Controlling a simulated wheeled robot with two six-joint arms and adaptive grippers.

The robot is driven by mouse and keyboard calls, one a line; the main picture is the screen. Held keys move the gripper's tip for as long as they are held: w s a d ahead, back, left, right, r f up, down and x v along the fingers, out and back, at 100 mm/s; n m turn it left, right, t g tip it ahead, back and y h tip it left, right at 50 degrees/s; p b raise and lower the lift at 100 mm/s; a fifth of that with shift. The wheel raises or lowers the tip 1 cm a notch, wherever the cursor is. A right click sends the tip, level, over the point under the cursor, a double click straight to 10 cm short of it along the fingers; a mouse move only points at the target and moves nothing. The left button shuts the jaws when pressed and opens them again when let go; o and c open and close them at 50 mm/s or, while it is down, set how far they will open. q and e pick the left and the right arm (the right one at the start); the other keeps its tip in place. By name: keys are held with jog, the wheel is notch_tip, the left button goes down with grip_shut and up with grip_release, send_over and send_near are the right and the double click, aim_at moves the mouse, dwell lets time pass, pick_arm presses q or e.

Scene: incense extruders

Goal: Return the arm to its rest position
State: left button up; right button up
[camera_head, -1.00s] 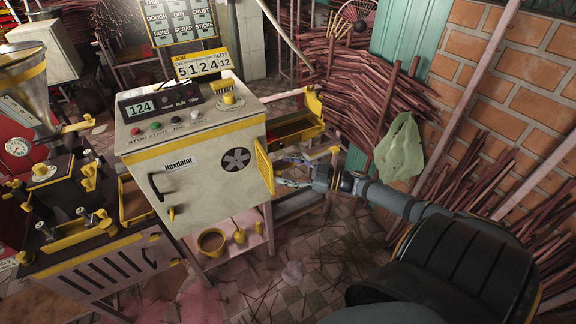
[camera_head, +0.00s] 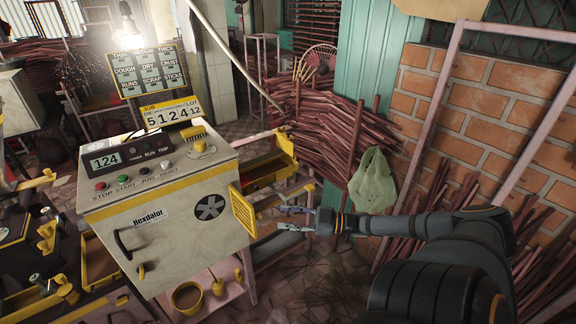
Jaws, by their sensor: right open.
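My right arm comes in from the lower right. Its gripper (camera_head: 291,218) is open and empty, its fingers pointing left. In the picture it sits just right of the yellow slatted flap (camera_head: 243,211) on the side of the control cabinet (camera_head: 165,215). A gap shows between the fingertips and the flap, though the depth is hard to tell. My left gripper is not in view.
A yellow-edged tray (camera_head: 268,172) stands behind the cabinet's right side. A green cloth (camera_head: 371,181) hangs beyond my right forearm, before stacked reddish sticks (camera_head: 335,135). A brick wall (camera_head: 500,115) stands at right. A yellow bucket (camera_head: 187,298) is below the cabinet.

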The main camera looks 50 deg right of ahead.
dwell(0.4)
jog(key=s+d+f+m+h, duration=0.25)
jog(key=d+f+h, duration=0.25)
jog(key=f, duration=0.3)
jog(key=s+d+f+m+h, duration=0.2)
jog(key=d+f+m+h, duration=0.15)
jog(key=d+f, duration=0.4)
jog(key=s+a+f+m+g+h, duration=0.1)
jog(key=s+f+g+h, duration=0.1)
jog(key=s+f, duration=0.35)
jog(key=s+a+f+m+g+h, duration=0.1)
jog(key=s+f+g+h, duration=0.1)
jog(key=f, duration=0.6)
jog(key=s+a+f+m+g, duration=0.1)
jog(key=s+a+f+g, duration=0.2)
jog(key=s+a+f, duration=0.4)
jog(key=s+a+f+m+g, duration=0.1)
jog(key=s+a+f+g, duration=0.1)
jog(key=s+a+f, duration=0.35)
jog(key=s+a+f+g, duration=0.2)
jog(key=s+a+f, duration=0.2)
jog(key=s+a, duration=0.1)
jog(key=s+a+f+g+y, duration=0.1)
jog(key=s+a+f+g, duration=0.1)
jog(key=s+a+f, duration=0.2)
jog(key=a+p, duration=0.1)
jog(key=a, duration=0.2)
jog(key=shift+s+a+f+g, duration=0.3)
jog(key=shift+s+a+f, duration=0.05)
jog(key=shift+s+a, duration=0.05)
